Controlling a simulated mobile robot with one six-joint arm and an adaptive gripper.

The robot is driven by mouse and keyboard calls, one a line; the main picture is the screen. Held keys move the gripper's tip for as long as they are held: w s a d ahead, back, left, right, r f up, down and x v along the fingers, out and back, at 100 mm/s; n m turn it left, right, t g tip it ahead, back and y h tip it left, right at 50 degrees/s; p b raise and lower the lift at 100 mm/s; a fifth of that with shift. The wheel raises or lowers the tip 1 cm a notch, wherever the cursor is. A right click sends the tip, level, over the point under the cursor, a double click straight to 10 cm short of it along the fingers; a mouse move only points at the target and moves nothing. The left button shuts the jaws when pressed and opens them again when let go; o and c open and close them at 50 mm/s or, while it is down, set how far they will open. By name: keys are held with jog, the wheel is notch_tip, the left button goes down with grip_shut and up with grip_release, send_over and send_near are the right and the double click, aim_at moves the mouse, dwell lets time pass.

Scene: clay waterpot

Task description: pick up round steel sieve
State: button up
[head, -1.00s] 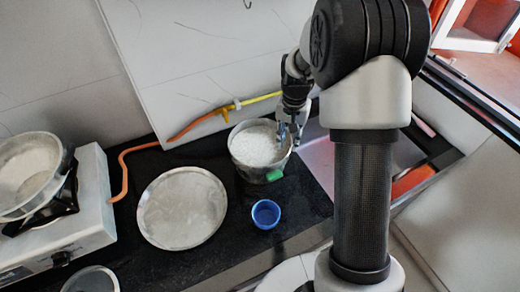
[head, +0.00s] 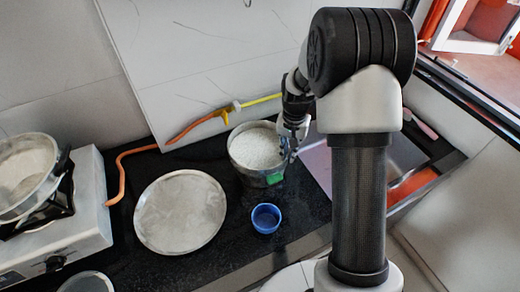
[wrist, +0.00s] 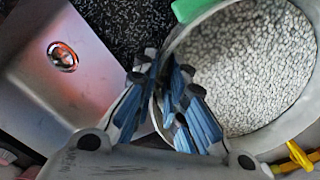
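No steel sieve can be named for certain. A round steel pot (head: 243,170) stands on the black counter, its inside filled with pale speckled grains or a speckled mesh; I cannot tell which. A flat round steel plate or sieve (head: 180,212) lies left of it. My gripper (head: 288,148) is at the pot's right rim. In the wrist view, my gripper (wrist: 166,78) has its blue-padded fingers partly apart, one on each side of the pot's rim (wrist: 215,18). A gap shows between them; contact with the wall is unclear.
A blue cup (head: 266,218) stands in front of the pot. A green piece (head: 276,178) sits on the pot's front rim. A steel sink (head: 318,165) lies to the right. A stove (head: 92,215) with a pan (head: 22,170) is at left. An orange hose (head: 122,180) runs behind.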

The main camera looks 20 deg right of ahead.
grip_shut()
jog(key=shift+r, duration=0.1)
